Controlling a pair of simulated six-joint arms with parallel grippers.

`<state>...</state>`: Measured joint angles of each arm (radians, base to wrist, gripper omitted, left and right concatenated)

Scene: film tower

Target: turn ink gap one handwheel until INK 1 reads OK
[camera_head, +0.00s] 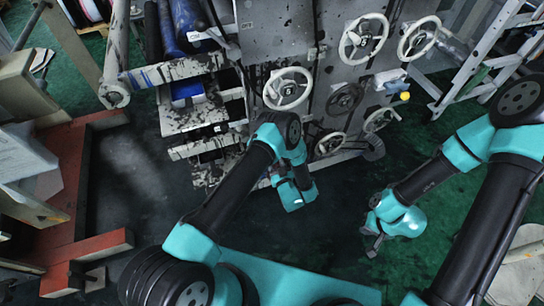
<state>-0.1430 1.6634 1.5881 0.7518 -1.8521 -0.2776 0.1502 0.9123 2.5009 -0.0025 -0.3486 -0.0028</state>
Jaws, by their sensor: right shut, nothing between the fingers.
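Several spoked handwheels are on the grey machine's face. A white one (288,88) is nearest the left arm's elbow, two more white ones (363,38) (419,38) are higher right, and a dark one (345,98) sits between. Smaller pale wheels (380,120) (330,144) are lower. Hub marks are too small to read surely, so I cannot tell which is ink gap one. No INK 1 readout is legible. My right gripper (372,245) is shut and empty, low over the floor, apart from the wheels. My left arm's wrist is below the machine's wheels; its fingers are hidden.
A paint-stained rack (205,105) with shelves and blue rolls stands left of the wheels. A red frame (90,250) is at far left. A grey ladder (490,60) stands at right. A yellow knob (405,96) sticks out near the wheels. Dark floor between is open.

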